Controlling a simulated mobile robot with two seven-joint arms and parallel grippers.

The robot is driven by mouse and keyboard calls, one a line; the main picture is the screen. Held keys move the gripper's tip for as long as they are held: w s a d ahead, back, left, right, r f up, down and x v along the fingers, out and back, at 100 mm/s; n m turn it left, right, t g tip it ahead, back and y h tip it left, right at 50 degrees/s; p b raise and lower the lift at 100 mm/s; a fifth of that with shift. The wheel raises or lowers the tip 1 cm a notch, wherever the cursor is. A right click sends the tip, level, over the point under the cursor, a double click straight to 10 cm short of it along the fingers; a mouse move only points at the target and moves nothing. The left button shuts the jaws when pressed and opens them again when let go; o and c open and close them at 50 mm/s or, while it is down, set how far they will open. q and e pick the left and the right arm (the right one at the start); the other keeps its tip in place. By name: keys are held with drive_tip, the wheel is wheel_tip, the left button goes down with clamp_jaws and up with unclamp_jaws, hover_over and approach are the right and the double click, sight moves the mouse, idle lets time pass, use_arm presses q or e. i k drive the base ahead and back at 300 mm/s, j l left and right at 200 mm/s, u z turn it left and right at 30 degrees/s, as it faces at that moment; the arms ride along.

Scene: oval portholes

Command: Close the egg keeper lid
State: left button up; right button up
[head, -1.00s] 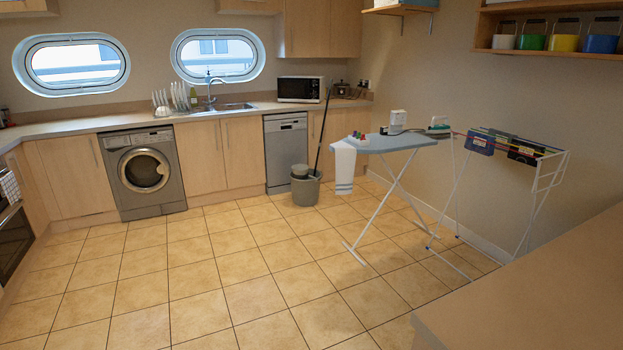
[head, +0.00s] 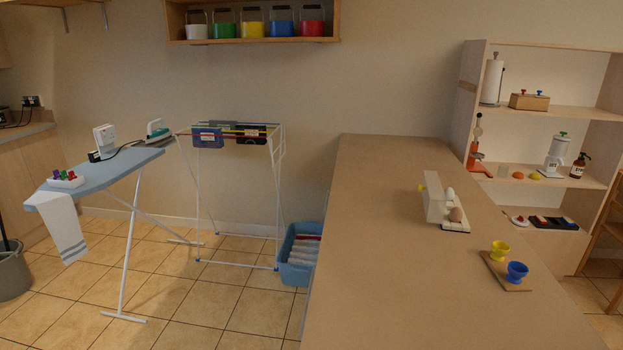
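The egg keeper (head: 456,227) stands on the long wooden counter in the right half of the head view. Its pale lid (head: 435,203) stands raised on the left side, with a small yellow knob (head: 422,188) on it. Eggs (head: 456,214), one white and one brown, show in the open base. Neither of my grippers is in view.
The counter (head: 385,260) is mostly bare. A small board with a yellow egg cup (head: 500,250) and a blue egg cup (head: 517,271) lies right of the keeper. An ironing board (head: 100,180), drying rack (head: 230,190) and blue basket (head: 297,270) stand left; shelves (head: 540,110) stand behind.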

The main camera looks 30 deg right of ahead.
sight(427, 199)
drive_tip(key=i+j+z, duration=0.1)
drive_tip(key=z, duration=0.35)
drive_tip(key=i+j+z, duration=0.2)
drive_tip(key=z, duration=0.2)
drive_tip(key=i+j+z, duration=0.1)
drive_tip(key=z, duration=0.35)
drive_tip(key=j+z, duration=0.45)
drive_tip(key=i+j+z, duration=0.1)
drive_tip(key=z, duration=0.15)
drive_tip(key=j+z, duration=0.25)
drive_tip(key=i+j+z, duration=0.15)
drive_tip(key=z, duration=0.3)
drive_tip(key=j+z, duration=0.45)
drive_tip(key=i+j+z, duration=0.1)
drive_tip(key=j+z, duration=0.25)
drive_tip(key=z, duration=0.15)
